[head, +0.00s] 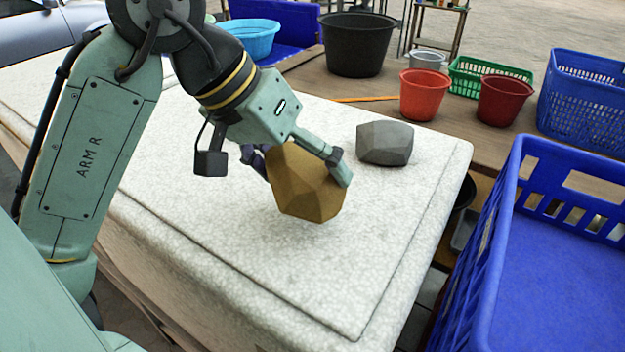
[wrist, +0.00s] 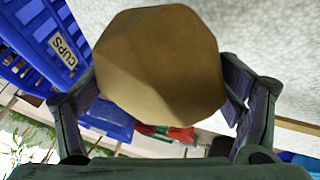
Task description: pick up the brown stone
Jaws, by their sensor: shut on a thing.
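The brown stone (head: 302,184) is a faceted, ochre-brown block. My gripper (head: 300,165) is shut on it, with a finger on either side. In the head view the stone appears held above the white speckled slab (head: 230,245). In the wrist view the stone (wrist: 158,62) fills the upper middle between the two fingers of my gripper (wrist: 160,95).
A grey faceted stone (head: 385,143) lies on the slab to the right of the brown one. A large blue crate (head: 500,215) stands at the right. Behind are red pots (head: 424,95), a black tub (head: 357,45) and a green basket (head: 470,75). The slab's front is clear.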

